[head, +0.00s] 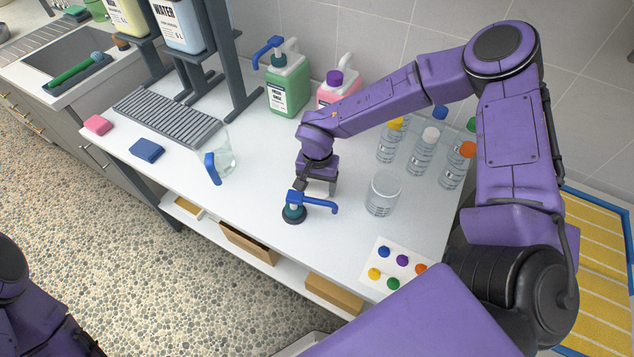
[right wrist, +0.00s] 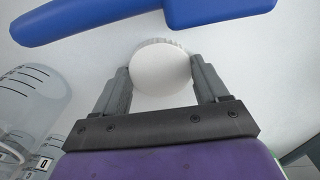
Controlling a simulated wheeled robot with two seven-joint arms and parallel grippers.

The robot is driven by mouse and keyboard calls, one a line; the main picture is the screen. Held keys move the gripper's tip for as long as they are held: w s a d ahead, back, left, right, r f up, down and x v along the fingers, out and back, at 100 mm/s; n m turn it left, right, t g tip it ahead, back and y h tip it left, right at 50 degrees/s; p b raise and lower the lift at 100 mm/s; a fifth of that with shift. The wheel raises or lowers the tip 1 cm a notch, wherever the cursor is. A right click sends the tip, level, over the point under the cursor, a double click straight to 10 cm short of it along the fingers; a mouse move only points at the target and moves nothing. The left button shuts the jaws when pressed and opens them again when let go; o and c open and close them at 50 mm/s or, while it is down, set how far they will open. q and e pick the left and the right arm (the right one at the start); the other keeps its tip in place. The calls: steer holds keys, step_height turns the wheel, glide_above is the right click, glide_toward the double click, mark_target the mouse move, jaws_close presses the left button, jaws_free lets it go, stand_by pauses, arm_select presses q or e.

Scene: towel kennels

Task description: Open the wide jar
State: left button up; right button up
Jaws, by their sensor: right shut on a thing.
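The wide jar (head: 383,196) is a clear jar with a wide open top, standing on the white bench right of my right gripper. My right gripper (head: 318,188) points down close to the bench top, with its fingers shut on a round white lid (head: 321,187). In the right wrist view, the white lid (right wrist: 161,72) sits between both fingers (right wrist: 160,88). I cannot tell whether the lid touches the bench. A clear marked vessel (right wrist: 30,100) shows at the left of that view. My left gripper is out of view.
A pump head with blue spout (head: 318,206) stands just in front of the gripper. Several capped bottles (head: 423,152) stand behind the jar. A card with coloured caps (head: 398,262) lies near the front right. A clear jug (head: 222,158) with blue handle stands left.

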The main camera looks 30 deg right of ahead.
mark_target(318, 189)
steer(key=shift+s, duration=0.1)
steer(key=o, duration=1.2)
steer(key=shift+c, duration=0.2)
step_height(318, 189, up, 12)
steer(key=shift+r, duration=0.15)
